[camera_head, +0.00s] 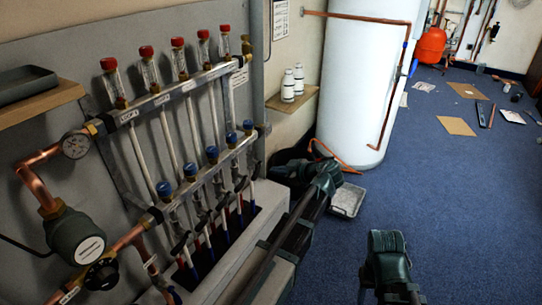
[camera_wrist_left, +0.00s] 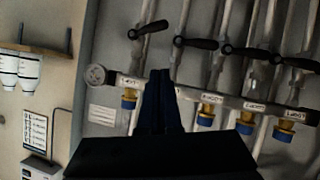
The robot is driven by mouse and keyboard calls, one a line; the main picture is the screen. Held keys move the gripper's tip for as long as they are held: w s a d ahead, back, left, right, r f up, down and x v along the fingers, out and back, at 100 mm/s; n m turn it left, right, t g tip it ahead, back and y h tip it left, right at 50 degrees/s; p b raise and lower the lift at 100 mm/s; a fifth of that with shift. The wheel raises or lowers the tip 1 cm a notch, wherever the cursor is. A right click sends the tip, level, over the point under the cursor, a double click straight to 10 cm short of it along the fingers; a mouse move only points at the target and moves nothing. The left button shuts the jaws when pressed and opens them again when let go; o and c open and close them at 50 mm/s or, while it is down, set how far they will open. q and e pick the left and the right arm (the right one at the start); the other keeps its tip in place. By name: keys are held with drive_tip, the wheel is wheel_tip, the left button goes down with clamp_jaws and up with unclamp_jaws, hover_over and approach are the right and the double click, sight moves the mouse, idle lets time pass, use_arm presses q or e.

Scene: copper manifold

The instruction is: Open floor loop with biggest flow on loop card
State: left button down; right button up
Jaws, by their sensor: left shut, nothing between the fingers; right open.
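The manifold has an upper rail (camera_head: 170,92) with red-capped flow gauges (camera_head: 114,82) and a lower rail (camera_head: 205,165) with blue caps (camera_head: 211,153). Black levers (camera_head: 181,243) sit on the pipes below. In the left wrist view, several black levers (camera_wrist_left: 195,43) lie across their pipes; loop labels on the rail (camera_wrist_left: 215,97) are too small to read. The loop card (camera_head: 281,18) hangs on the wall; a card (camera_wrist_left: 42,130) also shows in the left wrist view, unreadable. My left gripper (camera_wrist_left: 160,80) is shut and empty, before the manifold's end. My right gripper (camera_head: 390,275) is open, low over the floor.
A shelf (camera_head: 272,101) with white bottles (camera_head: 293,83) and a white tank (camera_head: 365,70) stand beyond the manifold. A grey tray (camera_head: 348,200) lies on the blue floor. A pump (camera_head: 78,238) and a pressure gauge (camera_head: 75,145) are at left.

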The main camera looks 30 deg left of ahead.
sight(257, 172)
use_arm(q)
drive_tip(key=w+a+f+n+b, duration=0.1)
drive_tip(key=w+a+f+b, duration=0.3)
drive_tip(key=a+f+b, duration=0.3)
drive_tip(key=shift+a+f+h+b, duration=0.3)
drive_tip(key=shift+a+b, duration=0.15)
drive_tip(key=shift+a, duration=0.6)
use_arm(e)
wheel_tip(257, 172, down, 7)
drive_tip(key=shift+w+d, duration=0.2)
drive_tip(key=shift+d, duration=0.05)
use_arm(q)
drive_tip(key=shift+f, duration=0.1)
use_arm(e)
drive_tip(key=shift+f, duration=0.1)
use_arm(q)
drive_tip(key=shift+f+n+b, duration=0.15)
drive_tip(key=shift+n+b, duration=0.2)
drive_tip(key=shift+n, duration=0.05)
use_arm(e)
drive_tip(key=shift+f, duration=0.25)
